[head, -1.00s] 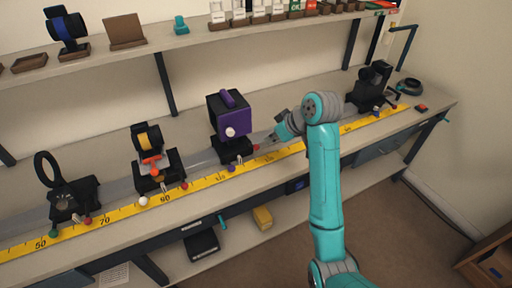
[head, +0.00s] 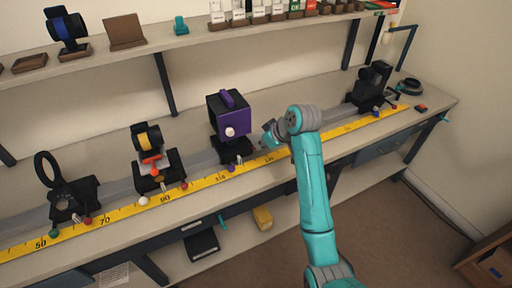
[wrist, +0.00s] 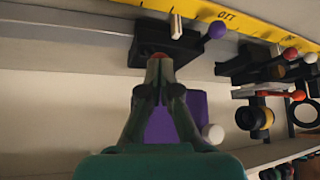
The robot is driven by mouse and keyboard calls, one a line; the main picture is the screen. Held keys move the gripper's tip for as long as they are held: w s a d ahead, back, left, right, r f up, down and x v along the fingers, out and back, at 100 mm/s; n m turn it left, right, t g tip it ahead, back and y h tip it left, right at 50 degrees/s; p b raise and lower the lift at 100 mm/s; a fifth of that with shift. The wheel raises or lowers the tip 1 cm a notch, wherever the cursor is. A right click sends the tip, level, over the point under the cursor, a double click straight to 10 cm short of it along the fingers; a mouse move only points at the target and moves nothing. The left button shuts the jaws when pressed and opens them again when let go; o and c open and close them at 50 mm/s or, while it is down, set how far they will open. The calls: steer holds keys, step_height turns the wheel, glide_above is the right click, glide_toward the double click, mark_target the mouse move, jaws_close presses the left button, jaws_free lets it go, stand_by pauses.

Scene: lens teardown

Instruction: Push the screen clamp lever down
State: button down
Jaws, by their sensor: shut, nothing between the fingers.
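The purple box-shaped unit (head: 229,118) stands on a black carriage (head: 232,149) on the bench rail; I take it as the screen, though no label shows. The carriage has a purple ball knob (head: 231,168) and a pale lever (head: 239,160) at its front. In the head view my gripper (head: 266,139) is just right of the carriage.
A yellow scale (head: 204,183) runs along the bench front. A yellow-ringed lens unit (head: 148,137) and a black ring holder (head: 47,166) stand to the left, a black unit (head: 369,88) to the right. The rail between the purple and right units is free.

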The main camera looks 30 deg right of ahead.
steer(key=shift+f, duration=0.15)
steer(key=s, duration=0.1)
steer(key=s+d+f, duration=0.1)
steer(key=shift+s+f, duration=0.2)
steer(key=shift+s, duration=0.1)
stand_by(0.7)
steer(key=v, duration=0.7)
steer(key=shift+s+r, duration=0.15)
stand_by(0.4)
